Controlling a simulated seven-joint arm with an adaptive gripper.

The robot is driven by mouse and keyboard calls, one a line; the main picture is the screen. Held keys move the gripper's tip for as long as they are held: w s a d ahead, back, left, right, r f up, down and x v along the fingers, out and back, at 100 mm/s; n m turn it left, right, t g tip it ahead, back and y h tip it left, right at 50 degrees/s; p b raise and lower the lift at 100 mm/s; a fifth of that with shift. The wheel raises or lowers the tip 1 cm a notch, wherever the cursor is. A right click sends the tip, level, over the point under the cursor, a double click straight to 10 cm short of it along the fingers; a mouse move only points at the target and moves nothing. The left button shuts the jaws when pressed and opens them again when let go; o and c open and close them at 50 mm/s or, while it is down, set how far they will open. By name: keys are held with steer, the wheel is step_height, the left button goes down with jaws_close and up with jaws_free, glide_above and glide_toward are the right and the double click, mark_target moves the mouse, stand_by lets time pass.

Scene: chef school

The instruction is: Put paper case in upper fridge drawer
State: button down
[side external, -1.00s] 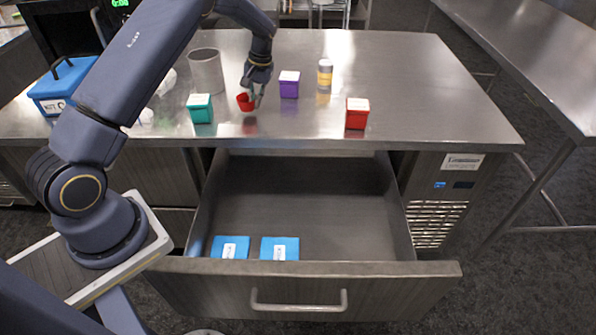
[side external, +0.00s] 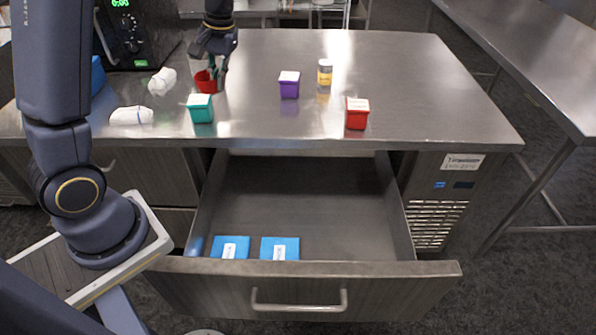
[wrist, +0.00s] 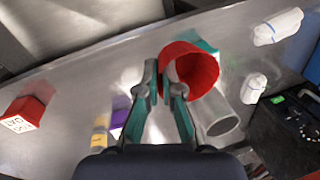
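The paper case is a small red cup (side external: 203,82), held over the left part of the steel counter. In the wrist view the red cup (wrist: 203,68) shows its open mouth, with its near rim between the fingertips. My gripper (side external: 215,72) is shut on its rim; the wrist view shows the fingers (wrist: 163,88) too. The fridge drawer (side external: 310,205) under the counter is pulled out, in front of and below the gripper. Two blue packets (side external: 230,247) (side external: 280,248) lie at its front left; the rest of its floor is bare.
A teal box (side external: 200,109), a purple box (side external: 289,86), a yellow-labelled jar (side external: 324,75) and a red box (side external: 357,114) stand on the counter. White wrapped items (side external: 131,116) lie left. A metal cylinder (wrist: 216,115) is near the cup. The counter's right side is clear.

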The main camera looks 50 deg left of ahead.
steer(key=shift+r, duration=0.75)
steer(key=w+d+f+m+t+h, duration=0.15)
steer(key=w+d+m, duration=0.25)
steer(key=d+m, duration=0.6)
steer(key=w+d+f+m+t, duration=0.1)
steer(key=w+d+m+t, duration=0.15)
steer(key=d+m, duration=0.75)
steer(key=s+d+r+m+g+h, duration=0.1)
steer(key=d+r+m+g+h, duration=0.15)
steer(key=d+m, duration=1.55)
steer(key=shift+t, duration=0.25)
steer(key=f, duration=5)
steer(key=shift+d+f, duration=0.25)
steer(key=shift+f, duration=0.15)
